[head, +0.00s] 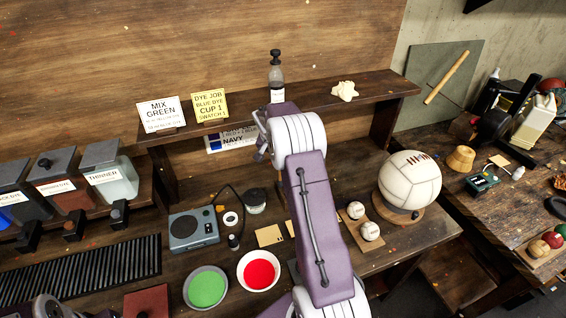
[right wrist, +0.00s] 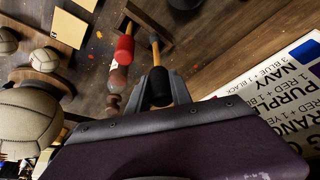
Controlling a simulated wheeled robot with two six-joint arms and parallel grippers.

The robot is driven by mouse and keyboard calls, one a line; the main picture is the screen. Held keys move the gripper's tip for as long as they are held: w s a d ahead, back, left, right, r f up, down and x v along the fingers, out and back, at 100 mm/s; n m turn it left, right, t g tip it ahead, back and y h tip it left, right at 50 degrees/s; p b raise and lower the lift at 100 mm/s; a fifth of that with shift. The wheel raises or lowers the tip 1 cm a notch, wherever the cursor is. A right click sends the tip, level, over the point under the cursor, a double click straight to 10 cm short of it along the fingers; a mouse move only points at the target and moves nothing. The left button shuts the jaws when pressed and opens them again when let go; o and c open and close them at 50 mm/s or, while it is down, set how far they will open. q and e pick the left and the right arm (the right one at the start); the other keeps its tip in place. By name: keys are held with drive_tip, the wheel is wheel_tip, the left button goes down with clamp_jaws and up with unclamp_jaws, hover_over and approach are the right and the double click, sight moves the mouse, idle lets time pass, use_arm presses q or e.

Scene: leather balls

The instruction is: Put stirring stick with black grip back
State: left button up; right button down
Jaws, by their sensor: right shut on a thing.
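In the right wrist view, my right gripper (right wrist: 161,82) is shut on the black grip of a stirring stick (right wrist: 160,92). Its pale wooden shaft points away from the gripper, toward a dark wooden bar (right wrist: 148,18). A stick with a red grip (right wrist: 124,48) is beside it on the left, apart from the fingers. A grey-brown rounded grip (right wrist: 117,80) is below the red one. Whether the held stick touches the bar is unclear. In the head view, my right arm hides its gripper and the sticks. A grey part of my left arm shows at the bottom left; its jaws are not visible.
A bowl of green dye (head: 206,288) and a bowl of red dye (head: 259,270) stand on the bench. A white ball (head: 409,180) sits at the right. A shelf (head: 318,97) runs behind my arm. A colour chart (right wrist: 285,100) is close to my right gripper.

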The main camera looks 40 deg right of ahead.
drive_tip(key=p+x, duration=0.2)
drive_tip(key=x, duration=0.6)
drive_tip(key=shift+d, duration=0.15)
use_arm(q)
wheel_tip(320, 180, up, 3)
use_arm(e)
drive_tip(key=c, duration=1.2)
unclamp_jaws()
drive_tip(key=shift+w, duration=0.1)
use_arm(q)
drive_tip(key=shift+r, duration=0.1)
use_arm(e)
drive_tip(key=shift+o, duration=0.2)
drive_tip(key=shift+r, duration=0.1)
